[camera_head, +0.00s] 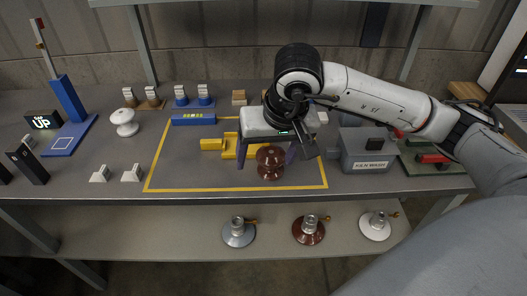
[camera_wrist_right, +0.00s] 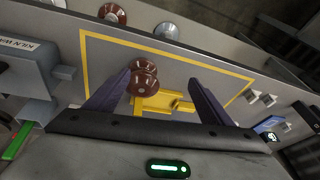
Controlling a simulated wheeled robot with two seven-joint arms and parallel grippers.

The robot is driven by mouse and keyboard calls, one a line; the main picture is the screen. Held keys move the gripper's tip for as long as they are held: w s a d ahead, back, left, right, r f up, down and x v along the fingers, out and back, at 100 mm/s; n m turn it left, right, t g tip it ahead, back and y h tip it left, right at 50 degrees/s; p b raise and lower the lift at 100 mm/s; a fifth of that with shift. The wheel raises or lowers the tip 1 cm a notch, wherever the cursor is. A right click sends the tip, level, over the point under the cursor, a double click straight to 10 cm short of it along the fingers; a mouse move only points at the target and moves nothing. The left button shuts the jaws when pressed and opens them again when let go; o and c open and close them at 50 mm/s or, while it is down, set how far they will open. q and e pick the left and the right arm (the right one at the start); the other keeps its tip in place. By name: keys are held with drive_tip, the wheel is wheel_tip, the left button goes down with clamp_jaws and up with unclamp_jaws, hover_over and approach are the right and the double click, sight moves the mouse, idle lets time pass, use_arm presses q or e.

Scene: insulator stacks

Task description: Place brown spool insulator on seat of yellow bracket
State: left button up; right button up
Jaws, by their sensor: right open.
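The brown spool insulator (camera_head: 271,163) stands upright inside the yellow outline, near its front edge. It also shows in the right wrist view (camera_wrist_right: 144,80), close beside the left-hand finger. The yellow bracket (camera_head: 229,150) lies just behind and left of the spool, partly hidden by my gripper. In the wrist view the bracket (camera_wrist_right: 158,104) shows between the fingers. I cannot tell whether spool and bracket touch. My right gripper (camera_head: 262,158) is open, pointing down over the bracket, with nothing clamped.
A blue block (camera_head: 194,119) lies at the outline's back edge. A grey kiln wash box (camera_head: 367,155) stands to the right. A white spool (camera_head: 124,122) and blue stand (camera_head: 69,100) are on the left. Several disc insulators, one brown (camera_head: 309,231), sit on the lower shelf.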

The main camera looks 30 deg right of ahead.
sight(272, 155)
drive_tip(key=shift+h, duration=0.7)
drive_tip(key=w+d, duration=0.1)
drive_tip(key=d+f, duration=0.1)
drive_tip(key=w+d+f, duration=0.1)
drive_tip(key=shift+w+d+f, duration=0.25)
drive_tip(key=shift+w+d, duration=0.05)
drive_tip(key=shift+d, duration=0.1)
drive_tip(key=p+x, duration=0.1)
drive_tip(key=x, duration=0.4)
drive_tip(key=shift+w+f, duration=0.25)
drive_tip(key=shift+f, duration=0.05)
drive_tip(key=shift+r+t, duration=0.1)
drive_tip(key=shift+t, duration=0.2)
drive_tip(key=c, duration=1.5)
